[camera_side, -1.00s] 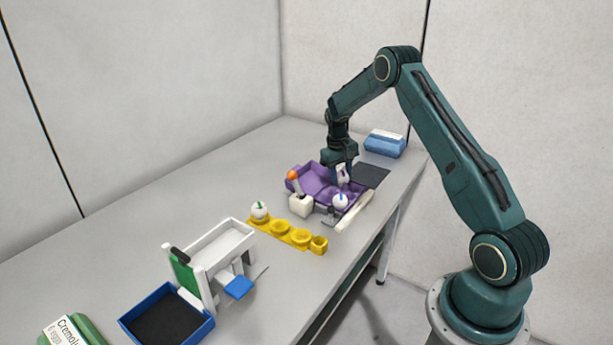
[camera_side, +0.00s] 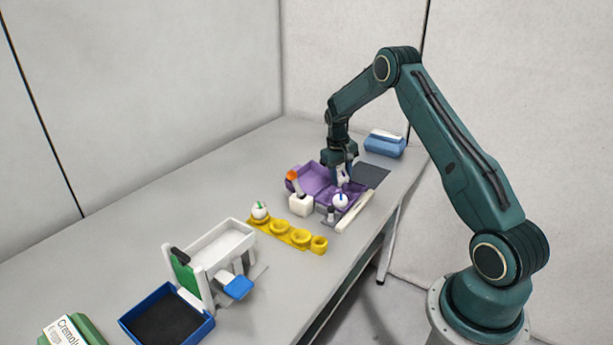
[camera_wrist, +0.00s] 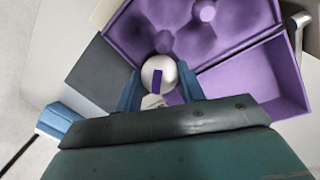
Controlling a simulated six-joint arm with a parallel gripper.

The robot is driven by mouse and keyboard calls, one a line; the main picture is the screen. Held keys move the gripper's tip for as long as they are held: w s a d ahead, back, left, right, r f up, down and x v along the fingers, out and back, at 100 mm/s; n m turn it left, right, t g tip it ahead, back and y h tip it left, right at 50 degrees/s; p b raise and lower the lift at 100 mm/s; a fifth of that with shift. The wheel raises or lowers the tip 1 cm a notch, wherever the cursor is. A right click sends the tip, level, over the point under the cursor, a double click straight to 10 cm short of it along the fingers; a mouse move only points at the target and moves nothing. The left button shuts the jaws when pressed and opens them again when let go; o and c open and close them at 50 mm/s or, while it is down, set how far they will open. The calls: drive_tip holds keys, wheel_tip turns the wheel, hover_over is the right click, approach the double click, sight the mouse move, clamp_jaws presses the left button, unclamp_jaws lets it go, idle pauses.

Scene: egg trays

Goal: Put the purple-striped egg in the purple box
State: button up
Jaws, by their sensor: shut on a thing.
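The purple-striped egg (camera_wrist: 158,76) is white with a purple band and sits between the blue fingers of my gripper (camera_wrist: 160,92) in the wrist view. My gripper is shut on it. In the side view my gripper (camera_side: 342,178) points down over the right part of the open purple box (camera_side: 311,178), with the fingers low. The wrist view shows the purple box (camera_wrist: 262,82) with its bumpy part beyond the egg and a smooth part at right. Whether the egg touches the box cannot be told.
A blue-marked egg (camera_side: 340,200) and a white block (camera_side: 301,205) stand before the box. A yellow holder (camera_side: 300,237) has a green-marked egg (camera_side: 260,210) at its left end. A dark mat (camera_side: 372,175) and blue box (camera_side: 384,145) lie behind.

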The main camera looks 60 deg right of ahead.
drive_tip(key=shift+f, duration=0.25)
idle(0.3)
drive_tip(key=o, duration=0.7)
drive_tip(key=shift+r, duration=0.15)
drive_tip(key=r, duration=0.4)
drive_tip(key=a+r, duration=0.1)
drive_tip(key=r, duration=0.4)
drive_tip(key=w+a+r, duration=0.1)
drive_tip(key=r, duration=0.3)
drive_tip(key=shift+r, duration=0.2)
